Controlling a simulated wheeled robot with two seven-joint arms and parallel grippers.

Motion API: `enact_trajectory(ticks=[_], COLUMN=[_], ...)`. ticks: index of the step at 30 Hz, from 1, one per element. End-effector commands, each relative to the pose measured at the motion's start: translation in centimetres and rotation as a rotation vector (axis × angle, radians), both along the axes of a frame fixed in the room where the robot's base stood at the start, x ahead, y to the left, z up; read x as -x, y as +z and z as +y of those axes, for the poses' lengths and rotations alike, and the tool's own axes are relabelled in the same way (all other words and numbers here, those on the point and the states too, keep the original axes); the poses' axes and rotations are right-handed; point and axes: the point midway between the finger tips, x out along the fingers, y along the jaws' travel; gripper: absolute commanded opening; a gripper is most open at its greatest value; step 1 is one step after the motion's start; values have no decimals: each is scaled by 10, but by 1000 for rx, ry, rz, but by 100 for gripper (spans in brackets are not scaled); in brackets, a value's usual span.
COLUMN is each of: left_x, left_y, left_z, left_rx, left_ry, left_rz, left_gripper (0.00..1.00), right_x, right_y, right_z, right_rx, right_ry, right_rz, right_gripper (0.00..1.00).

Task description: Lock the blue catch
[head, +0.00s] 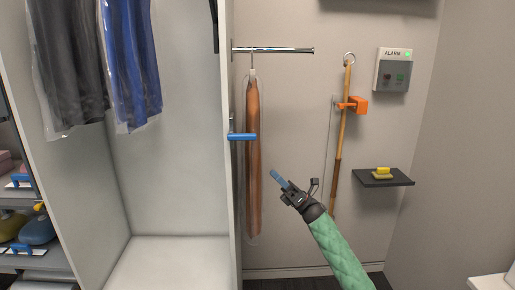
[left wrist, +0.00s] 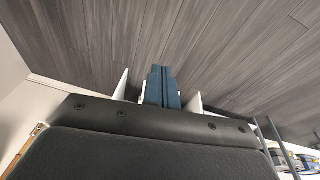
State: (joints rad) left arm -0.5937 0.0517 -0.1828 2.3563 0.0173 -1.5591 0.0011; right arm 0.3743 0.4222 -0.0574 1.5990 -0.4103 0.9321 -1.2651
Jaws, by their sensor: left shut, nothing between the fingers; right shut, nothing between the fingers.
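The blue catch (head: 242,136) is a short blue bar on a metal fitting at the front edge of the white cabinet's side panel, and it lies level, pointing right. My right gripper (head: 277,179) has blue fingers, shut and empty. It is below and to the right of the catch in the picture, apart from it. My left gripper (left wrist: 162,72) shows only in the left wrist view, its blue fingers shut together with nothing between them. The catch is not in that view.
A brown garment in clear cover (head: 253,160) hangs from a metal rail (head: 275,50) beside the catch. To the right are a wooden pole (head: 343,125) with an orange clip (head: 357,105), an alarm box (head: 393,70) and a dark shelf (head: 397,180). Bagged clothes (head: 130,60) hang inside the cabinet.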

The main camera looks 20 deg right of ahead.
Motion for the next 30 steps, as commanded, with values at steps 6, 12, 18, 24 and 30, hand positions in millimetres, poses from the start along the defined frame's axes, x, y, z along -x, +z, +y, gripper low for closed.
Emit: enact_trajectory(ticks=[6,12,18,24,30], left_x=[11,11,11,10,7], left_y=[-2,-3,-3,-5,-25], left_z=[2,2,2,2,1], left_rx=[-11,-11,-11,-11,-15], left_ry=[-5,-7,-7,-7,-6], left_rz=[59,60,60,60,64], left_gripper=[0,0,0,0,0], right_x=[23,24,24,23,21], right_y=[0,0,0,2,11], right_z=[9,9,9,10,17], right_rx=[87,104,104,104,104], right_ry=[-50,-95,-98,-98,-98], right_rz=[-221,-264,-266,-266,-266], right_gripper=[0,0,0,0,0])
